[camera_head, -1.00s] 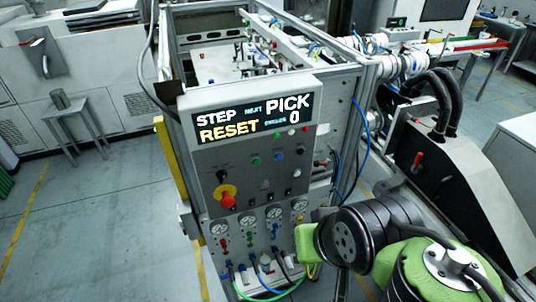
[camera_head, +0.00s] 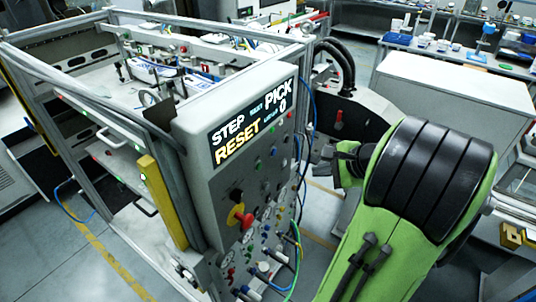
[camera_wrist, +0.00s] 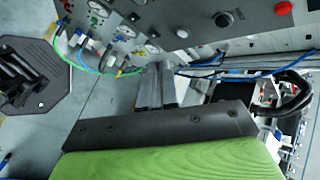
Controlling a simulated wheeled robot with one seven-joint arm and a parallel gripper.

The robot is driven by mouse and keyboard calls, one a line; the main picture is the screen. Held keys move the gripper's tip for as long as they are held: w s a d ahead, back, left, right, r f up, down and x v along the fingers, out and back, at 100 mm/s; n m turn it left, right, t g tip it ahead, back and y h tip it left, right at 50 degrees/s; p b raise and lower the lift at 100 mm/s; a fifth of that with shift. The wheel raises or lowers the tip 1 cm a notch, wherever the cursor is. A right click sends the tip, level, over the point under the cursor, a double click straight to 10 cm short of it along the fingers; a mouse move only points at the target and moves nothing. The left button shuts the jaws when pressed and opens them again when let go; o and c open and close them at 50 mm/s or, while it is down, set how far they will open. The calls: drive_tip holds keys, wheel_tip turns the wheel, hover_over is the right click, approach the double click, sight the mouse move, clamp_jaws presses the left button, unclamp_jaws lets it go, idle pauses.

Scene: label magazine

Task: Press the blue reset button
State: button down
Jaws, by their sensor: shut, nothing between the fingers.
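The control panel (camera_head: 213,183) stands upright on the front of the machine and is seen at a slant in the head view. Its screen (camera_head: 250,122) shows "STEP", "RESET", "PICK" and "0". The small blue button (camera_head: 272,151) is below the screen, beside a green button (camera_head: 258,163). My gripper (camera_head: 320,163) is dark, small and shut, with nothing held. It appears to the right of the panel, apart from the blue button. In the wrist view part of the panel (camera_wrist: 190,12) shows along the top; the blue button cannot be made out there.
A red emergency knob on a yellow base (camera_head: 240,217) sticks out low on the panel. Hoses and cables (camera_head: 294,245) hang below it. A yellow post (camera_head: 163,203) stands left of the panel. A white cabinet (camera_head: 450,90) is behind my arm.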

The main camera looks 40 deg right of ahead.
sight(274, 152)
drive_tip(key=w+a, duration=0.3)
drive_tip(key=w, duration=0.5)
drive_tip(key=shift+w+b, duration=0.25)
drive_tip(key=shift+b, duration=0.2)
drive_tip(key=shift+a, duration=0.1)
idle(1.6)
drive_tip(key=shift+w+a, duration=0.15)
drive_tip(key=shift+w, duration=0.25)
drive_tip(key=shift+w+a+r+p, duration=0.1)
drive_tip(key=shift+w+a+p, duration=0.05)
drive_tip(key=shift+w+p, duration=0.25)
idle(0.4)
drive_tip(key=shift+s, duration=0.1)
drive_tip(key=shift+s+d, duration=0.25)
drive_tip(key=shift+s, duration=0.45)
